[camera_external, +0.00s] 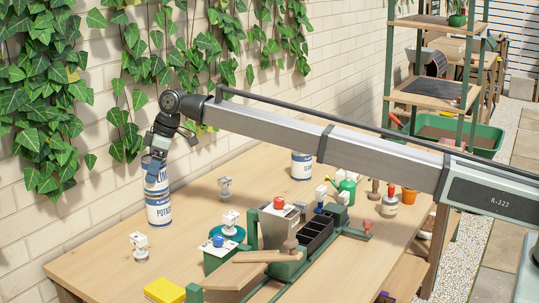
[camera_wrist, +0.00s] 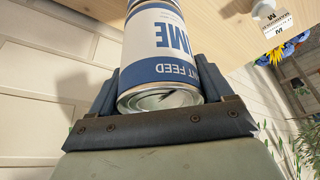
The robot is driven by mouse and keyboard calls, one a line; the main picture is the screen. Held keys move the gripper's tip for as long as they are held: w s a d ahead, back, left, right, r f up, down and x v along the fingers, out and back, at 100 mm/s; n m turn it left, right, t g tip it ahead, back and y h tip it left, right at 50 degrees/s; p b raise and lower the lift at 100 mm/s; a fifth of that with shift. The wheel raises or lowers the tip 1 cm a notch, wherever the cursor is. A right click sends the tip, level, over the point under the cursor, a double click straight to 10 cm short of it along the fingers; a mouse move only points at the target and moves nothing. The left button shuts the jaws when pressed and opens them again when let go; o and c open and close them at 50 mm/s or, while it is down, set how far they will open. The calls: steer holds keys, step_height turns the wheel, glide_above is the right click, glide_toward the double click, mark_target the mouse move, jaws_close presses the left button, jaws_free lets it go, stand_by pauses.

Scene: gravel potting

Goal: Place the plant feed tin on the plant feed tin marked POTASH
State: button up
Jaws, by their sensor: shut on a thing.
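A white and blue plant feed tin (camera_wrist: 160,50) with letters ending in "IME" sits between my gripper's fingers. It also shows in the external view (camera_external: 157,180). My gripper (camera_external: 155,160) is shut on it from above, and the fingers (camera_wrist: 160,85) flank its sides in the wrist view. The tin marked POTASH (camera_external: 159,212) stands upright on the table directly below the held tin. I see no clear gap between the two tins; whether the held one bears on it I cannot tell. Another similar tin (camera_external: 301,166) stands near the wall.
The wooden table (camera_external: 95,247) is clear left of the tins. White-topped stands (camera_external: 140,246) are nearby. A green and black tray unit (camera_external: 315,235), a green watering can (camera_external: 345,187) and a yellow block (camera_external: 164,290) stand on the table. The ivy-covered brick wall (camera_external: 110,185) is close behind.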

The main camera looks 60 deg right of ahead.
steer(key=shift+f, duration=0.3)
steer(key=shift+f, duration=0.15)
steer(key=o, duration=1.2)
steer(key=v, duration=1.2)
